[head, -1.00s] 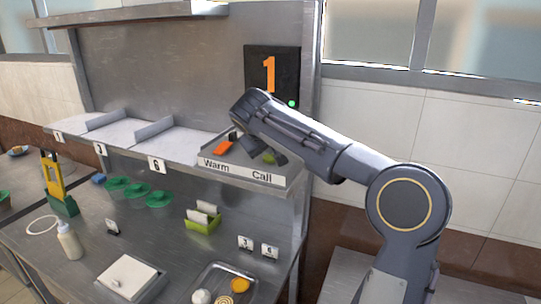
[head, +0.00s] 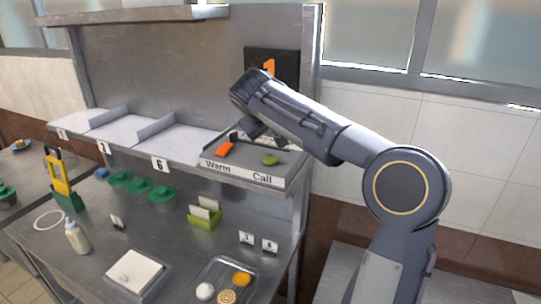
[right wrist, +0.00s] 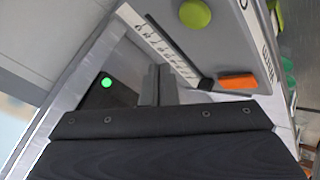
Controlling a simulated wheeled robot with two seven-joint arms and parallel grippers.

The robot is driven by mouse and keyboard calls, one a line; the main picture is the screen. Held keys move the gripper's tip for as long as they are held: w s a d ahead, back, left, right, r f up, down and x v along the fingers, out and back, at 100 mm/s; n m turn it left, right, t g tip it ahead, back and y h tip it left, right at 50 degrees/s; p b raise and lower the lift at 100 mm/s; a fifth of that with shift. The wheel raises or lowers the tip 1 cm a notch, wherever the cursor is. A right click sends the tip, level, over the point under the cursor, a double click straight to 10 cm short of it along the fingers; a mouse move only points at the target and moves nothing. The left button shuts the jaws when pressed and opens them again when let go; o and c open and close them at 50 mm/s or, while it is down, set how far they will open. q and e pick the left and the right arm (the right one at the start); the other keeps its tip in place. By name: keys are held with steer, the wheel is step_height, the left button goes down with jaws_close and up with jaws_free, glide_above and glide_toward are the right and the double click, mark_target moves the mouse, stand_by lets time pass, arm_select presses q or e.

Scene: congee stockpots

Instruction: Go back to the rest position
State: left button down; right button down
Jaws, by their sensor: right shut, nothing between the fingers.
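My right gripper (head: 262,136) hangs in the air above the Warm/Call tray (head: 238,178) on the shelf. In the right wrist view its two fingers (right wrist: 158,86) are pressed together with nothing between them. On the tray lie an orange piece (head: 224,149) near the "Warm" label and a round green piece (head: 270,160) near the "Call" label. The gripper is apart from both. In the right wrist view the green piece (right wrist: 195,13) and the orange piece (right wrist: 238,82) show beyond the fingers. My left gripper is in neither view.
A black display (head: 287,66) with an orange 1 is behind my right arm, partly hidden; its green light (right wrist: 106,82) shows in the wrist view.

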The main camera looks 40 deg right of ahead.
steer(key=shift+a, duration=0.1)
stand_by(0.3)
steer(key=s+a+f+y+b, duration=0.2)
steer(key=s+a+f+y, duration=0.3)
steer(key=s+a+f, duration=0.6)
steer(key=s+a+f+y+b, duration=0.2)
steer(key=s+a+f+y, duration=0.4)
steer(key=s+a+f, duration=0.6)
steer(key=s+a, duration=0.1)
steer(key=s, duration=0.6)
steer(key=shift+m, duration=0.3)
